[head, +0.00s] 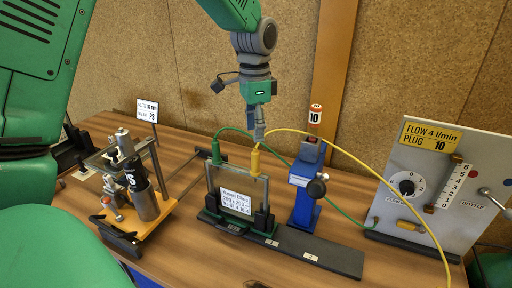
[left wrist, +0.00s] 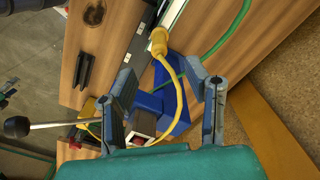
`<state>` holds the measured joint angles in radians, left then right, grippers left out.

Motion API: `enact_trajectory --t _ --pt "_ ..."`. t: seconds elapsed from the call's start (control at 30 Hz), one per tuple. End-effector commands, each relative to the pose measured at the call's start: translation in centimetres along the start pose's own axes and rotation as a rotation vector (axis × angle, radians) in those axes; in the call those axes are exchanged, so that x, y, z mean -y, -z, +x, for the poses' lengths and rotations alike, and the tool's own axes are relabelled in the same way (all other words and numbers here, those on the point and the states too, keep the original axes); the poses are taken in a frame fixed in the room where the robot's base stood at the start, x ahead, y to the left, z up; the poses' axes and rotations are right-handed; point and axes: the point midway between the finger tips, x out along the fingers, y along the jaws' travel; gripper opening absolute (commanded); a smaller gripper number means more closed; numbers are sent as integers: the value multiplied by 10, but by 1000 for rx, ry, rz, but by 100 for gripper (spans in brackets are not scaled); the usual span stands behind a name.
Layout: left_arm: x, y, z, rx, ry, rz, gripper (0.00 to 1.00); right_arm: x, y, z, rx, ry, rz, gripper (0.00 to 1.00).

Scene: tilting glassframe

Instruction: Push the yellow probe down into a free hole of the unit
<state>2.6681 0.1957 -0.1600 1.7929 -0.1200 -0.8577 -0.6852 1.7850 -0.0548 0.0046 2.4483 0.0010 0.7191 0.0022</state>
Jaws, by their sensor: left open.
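The unit is an upright glass frame (head: 265,189) with a white label, standing in a black base. The yellow probe (head: 255,160) stands upright at the right part of its top edge; I cannot tell how deep it sits. In the left wrist view the yellow probe (left wrist: 158,42) lies beyond the fingertips, with its yellow cable running between the fingers. A green probe (head: 216,154) stands at the frame's top left. My left gripper (head: 259,134) points down just above the yellow probe. In the left wrist view it (left wrist: 169,85) is open and holds nothing. My right gripper is not in view.
A blue stand (head: 305,190) with a black knob is close right of the frame. A grey flow panel (head: 438,190) stands at the right, and a clamp rig (head: 140,195) at the left. The yellow cable (head: 340,150) arches across to the right. Bare table (head: 290,268) shows in front.

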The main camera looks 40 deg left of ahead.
Motion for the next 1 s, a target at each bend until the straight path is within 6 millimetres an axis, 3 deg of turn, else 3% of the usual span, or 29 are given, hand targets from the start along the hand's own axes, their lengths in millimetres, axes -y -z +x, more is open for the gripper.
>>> enact_trajectory --t 0.1,0.27,1.0 --pt "1 1 -17 -2 1 0 43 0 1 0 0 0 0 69" --pt "1 1 -28 0 0 0 43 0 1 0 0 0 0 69" --pt "0 0 -28 0 -1 1 43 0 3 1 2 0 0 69"
